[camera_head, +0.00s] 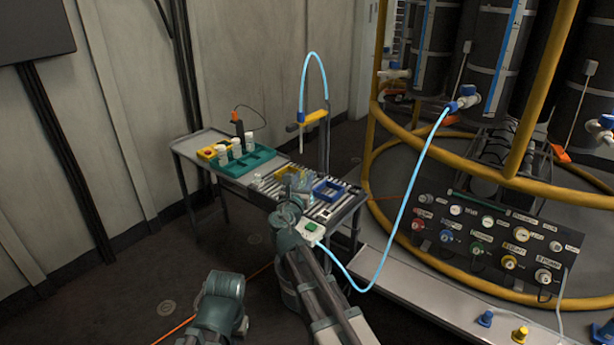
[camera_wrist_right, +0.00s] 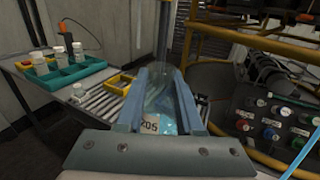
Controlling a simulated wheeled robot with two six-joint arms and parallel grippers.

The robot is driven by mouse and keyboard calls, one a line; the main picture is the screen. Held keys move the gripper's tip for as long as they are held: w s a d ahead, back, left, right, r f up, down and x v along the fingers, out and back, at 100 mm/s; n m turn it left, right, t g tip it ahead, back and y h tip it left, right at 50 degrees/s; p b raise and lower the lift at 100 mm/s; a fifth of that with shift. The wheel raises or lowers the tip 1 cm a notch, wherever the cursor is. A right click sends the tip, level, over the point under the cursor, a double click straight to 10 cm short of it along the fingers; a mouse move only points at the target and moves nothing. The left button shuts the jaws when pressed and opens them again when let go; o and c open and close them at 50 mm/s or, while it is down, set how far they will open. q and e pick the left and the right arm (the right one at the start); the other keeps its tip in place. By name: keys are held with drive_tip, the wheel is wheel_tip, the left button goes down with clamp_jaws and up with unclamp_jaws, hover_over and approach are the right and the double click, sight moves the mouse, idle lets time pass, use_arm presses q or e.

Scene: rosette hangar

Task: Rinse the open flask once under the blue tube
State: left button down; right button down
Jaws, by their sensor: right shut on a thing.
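My right gripper (camera_head: 297,195) is over the front of the cart and shut on a clear bluish flask. The flask (camera_wrist_right: 160,98) sits between the two fingers in the right wrist view (camera_wrist_right: 160,80), with a label reading about "205". Its mouth is hard to make out. The blue tube (camera_head: 315,53) arches over a stand with a yellow clamp (camera_head: 313,117) at the back of the cart, above and behind the gripper. I cannot see water from it. My left arm shows at bottom left, but its gripper is out of view.
A yellow-railed rig (camera_head: 372,130) stands right.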

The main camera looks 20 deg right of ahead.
sight(313, 202)
drive_tip(key=shift+s+d, duration=0.35)
drive_tip(key=shift+s, duration=0.2)
drive_tip(key=shift+s+d, duration=0.35)
drive_tip(key=shift+s, duration=0.2)
drive_tip(key=w, duration=0.4)
drive_tip(key=shift+w+d, duration=0.25)
drive_tip(key=shift+d, duration=0.05)
drive_tip(key=shift+s+a, duration=0.7)
drive_tip(key=shift+a, duration=0.25)
drive_tip(key=shift+s+d, duration=0.15)
drive_tip(key=shift+s, duration=1.05)
drive_tip(key=shift+s+d, duration=0.25)
drive_tip(key=shift+d, duration=0.75)
drive_tip(key=x, duration=0.3)
drive_tip(key=shift+w+a, duration=0.15)
drive_tip(key=shift+w, duration=0.15)
